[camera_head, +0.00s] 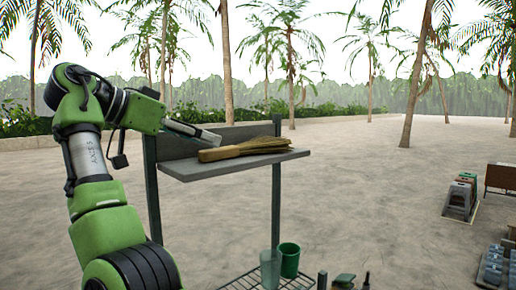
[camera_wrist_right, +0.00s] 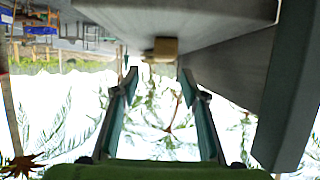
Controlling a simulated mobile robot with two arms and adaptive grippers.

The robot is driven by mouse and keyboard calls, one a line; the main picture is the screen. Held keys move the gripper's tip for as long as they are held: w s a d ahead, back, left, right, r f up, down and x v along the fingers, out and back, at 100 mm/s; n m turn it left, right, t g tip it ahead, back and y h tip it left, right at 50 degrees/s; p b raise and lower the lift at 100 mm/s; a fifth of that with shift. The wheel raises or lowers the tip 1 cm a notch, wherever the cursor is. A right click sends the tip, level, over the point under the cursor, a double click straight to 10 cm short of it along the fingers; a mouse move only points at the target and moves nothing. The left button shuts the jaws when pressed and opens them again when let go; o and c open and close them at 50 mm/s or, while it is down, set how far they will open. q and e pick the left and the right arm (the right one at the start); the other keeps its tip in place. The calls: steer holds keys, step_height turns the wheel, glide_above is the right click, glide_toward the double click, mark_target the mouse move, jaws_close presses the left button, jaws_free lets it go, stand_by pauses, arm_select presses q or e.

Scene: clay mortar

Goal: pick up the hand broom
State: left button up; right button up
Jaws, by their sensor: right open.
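The hand broom (camera_head: 222,153) lies on a grey shelf (camera_head: 235,166), its wooden handle toward the left and its straw bristles toward the right. My right gripper (camera_head: 208,137) is open beside the back board of the shelf, a little above and left of the handle. In the right wrist view, which looks upside down, the end of the broom handle (camera_wrist_right: 165,47) shows just ahead of the open fingers (camera_wrist_right: 158,82). Nothing is between the fingers. I cannot tell the exact gap to the handle. My left gripper is not in view.
The shelf's back board (camera_head: 178,143) and posts (camera_head: 276,200) stand close to my arm. Below are a green cup (camera_head: 289,260) and a wire rack (camera_head: 245,281). Stacked stools (camera_head: 460,195) stand at the right. Open sandy ground surrounds the shelf.

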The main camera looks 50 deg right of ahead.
mark_target(223, 148)
steer(key=shift+w+d+f, duration=0.1)
steer(key=shift+d+f, duration=0.2)
steer(key=shift+d, duration=0.25)
steer(key=shift+w+d+f, duration=0.1)
steer(key=shift+d+f, duration=0.15)
steer(key=shift+d, duration=0.3)
steer(key=shift+w+d+f, duration=0.1)
steer(key=shift+w+d, duration=0.05)
steer(key=shift+s+p+x, duration=0.25)
steer(key=shift+p+x, duration=0.8)
steer(key=shift+x, duration=0.05)
steer(key=shift+p+x, duration=0.35)
steer(key=shift+x, duration=0.75)
steer(key=shift+d+f, duration=0.2)
steer(key=shift+f, duration=0.1)
steer(key=shift+a, duration=0.15)
steer(key=c, duration=0.9)
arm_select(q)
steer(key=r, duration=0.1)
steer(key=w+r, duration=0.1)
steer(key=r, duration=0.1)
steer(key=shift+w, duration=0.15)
arm_select(e)
steer(key=shift+c, duration=1)
